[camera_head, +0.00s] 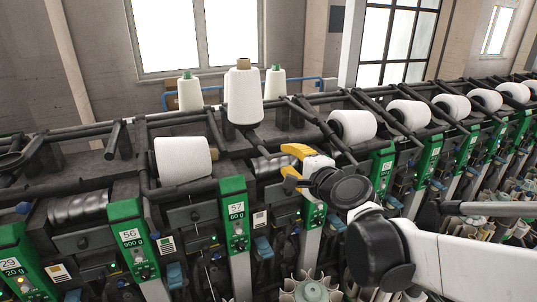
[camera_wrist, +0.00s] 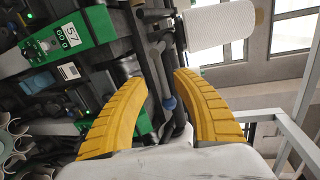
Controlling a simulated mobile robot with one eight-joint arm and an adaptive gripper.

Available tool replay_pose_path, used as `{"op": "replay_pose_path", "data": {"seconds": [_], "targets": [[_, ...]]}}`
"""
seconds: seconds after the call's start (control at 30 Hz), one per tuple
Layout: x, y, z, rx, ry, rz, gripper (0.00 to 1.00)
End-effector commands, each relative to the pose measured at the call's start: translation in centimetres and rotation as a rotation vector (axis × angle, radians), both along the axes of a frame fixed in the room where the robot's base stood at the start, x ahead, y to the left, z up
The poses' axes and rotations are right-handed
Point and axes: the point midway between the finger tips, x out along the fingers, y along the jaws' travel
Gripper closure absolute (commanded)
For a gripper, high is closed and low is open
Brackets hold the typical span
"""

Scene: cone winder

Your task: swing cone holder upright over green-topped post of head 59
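My gripper (camera_head: 290,164) has yellow fingers, spread apart. It is over the machine's front rail, right of the panel marked 57 (camera_head: 236,212). Green tops show on two white cones (camera_head: 190,92) (camera_head: 275,82) behind. No number 59 is readable; the panel by my gripper (camera_head: 316,214) is partly hidden.
A white cone (camera_head: 183,160) lies tilted at head 57's left, and others (camera_head: 352,126) lie along the row to the right. Dark holder arms and rails crowd the machine top. A blue rail (camera_head: 318,78) and windows are behind. A panel marked 56 (camera_head: 132,238) is at left.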

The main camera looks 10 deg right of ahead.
Motion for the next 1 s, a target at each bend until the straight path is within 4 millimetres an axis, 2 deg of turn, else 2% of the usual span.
{"op": "replay_pose_path", "data": {"seconds": [0.03, 0.2, 0.4, 0.6, 1.0], "targets": [[-1.2, -0.3, 0.2, 0.001, 0.000, -0.001, 0.67], [-4.3, -1.0, 0.8, 0.001, 0.000, -0.002, 0.67], [-6.7, -1.5, 1.3, 0.000, 0.001, -0.001, 0.67], [-7.6, -1.6, 1.5, 0.000, 0.000, 0.000, 0.67], [-7.6, -1.6, 1.5, 0.000, 0.000, 0.001, 0.67]]}}
